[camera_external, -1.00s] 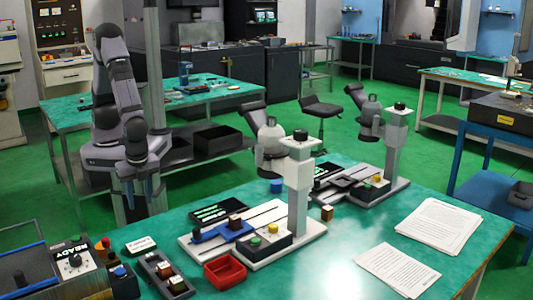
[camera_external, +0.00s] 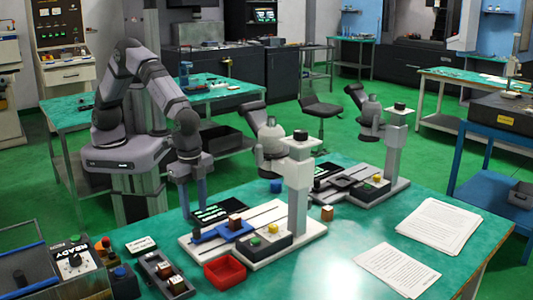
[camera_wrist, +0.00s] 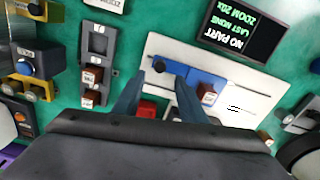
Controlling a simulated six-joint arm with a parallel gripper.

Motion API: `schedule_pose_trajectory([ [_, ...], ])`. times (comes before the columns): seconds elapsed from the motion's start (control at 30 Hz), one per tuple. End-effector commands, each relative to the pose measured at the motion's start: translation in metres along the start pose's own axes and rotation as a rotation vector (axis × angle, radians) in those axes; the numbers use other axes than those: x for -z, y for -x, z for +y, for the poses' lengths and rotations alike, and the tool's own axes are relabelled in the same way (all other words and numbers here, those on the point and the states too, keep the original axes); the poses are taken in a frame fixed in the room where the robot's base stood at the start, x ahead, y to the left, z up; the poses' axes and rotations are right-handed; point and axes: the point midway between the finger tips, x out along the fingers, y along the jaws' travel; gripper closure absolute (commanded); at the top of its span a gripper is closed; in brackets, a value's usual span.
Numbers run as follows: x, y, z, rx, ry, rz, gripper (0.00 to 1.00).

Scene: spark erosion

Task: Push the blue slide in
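The blue slide (camera_external: 212,235) lies on the white base plate (camera_external: 262,263) of the nearer microscope stand, at the plate's left part. It carries a small brown block (camera_external: 235,223) with a pale top and has a black knob at its left end. In the wrist view the blue slide (camera_wrist: 190,73) is beyond my fingertips, with the black knob (camera_wrist: 158,65) at its left and the block (camera_wrist: 208,94) at its right. My gripper (camera_external: 193,208) points down near the slide's left end, apart from it. Its two blue-grey fingers (camera_wrist: 158,92) are spread with nothing visible between them.
A dark screen (camera_external: 217,211) reading "NO PART" is behind the slide. A red bin (camera_external: 224,271) and a dark block tray (camera_external: 164,274) are in front. The microscope column (camera_external: 298,200) rises to the right. Papers (camera_external: 440,232) lie farther right.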

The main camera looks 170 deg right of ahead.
Motion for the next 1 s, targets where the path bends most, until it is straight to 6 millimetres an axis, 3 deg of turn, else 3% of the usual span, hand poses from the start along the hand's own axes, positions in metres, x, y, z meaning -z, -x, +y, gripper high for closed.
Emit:
schedule_pose_trajectory([
  [0.27,-0.002,-0.01,0.0,0.0,-0.006,-0.006,0.62],
  [0.7,-0.002,-0.062,0.0,0.0,-0.005,-0.006,0.62],
  [1.0,-0.001,-0.074,0.0,0.001,-0.005,-0.002,0.62],
])
